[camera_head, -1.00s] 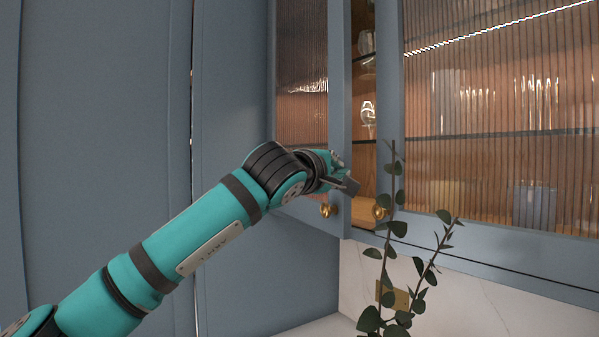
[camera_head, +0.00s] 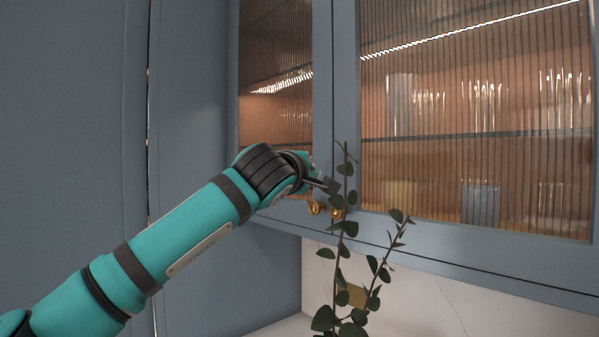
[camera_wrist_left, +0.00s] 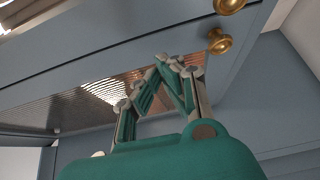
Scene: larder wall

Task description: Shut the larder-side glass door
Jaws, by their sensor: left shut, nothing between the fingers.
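The larder-side glass door (camera_head: 322,95) is the left ribbed-glass door of the blue wall cabinet. Its edge stands against the neighbouring right door, with no open gap that I can see between them. Its brass knob (camera_head: 313,208) is low on the inner edge; a knob also shows in the wrist view (camera_wrist_left: 219,42). My left gripper (camera_head: 328,184) is shut and empty, just above the knobs and in front of the door's lower inner corner. In the wrist view my left gripper (camera_wrist_left: 178,64) is close to the door frame; contact cannot be told. My right gripper is not in view.
The right glass door (camera_head: 470,120) with its own brass knob (camera_head: 337,213) is beside it. A leafy plant (camera_head: 345,265) rises in front of the knobs, close to my gripper. A tall blue larder panel (camera_head: 70,130) fills the left.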

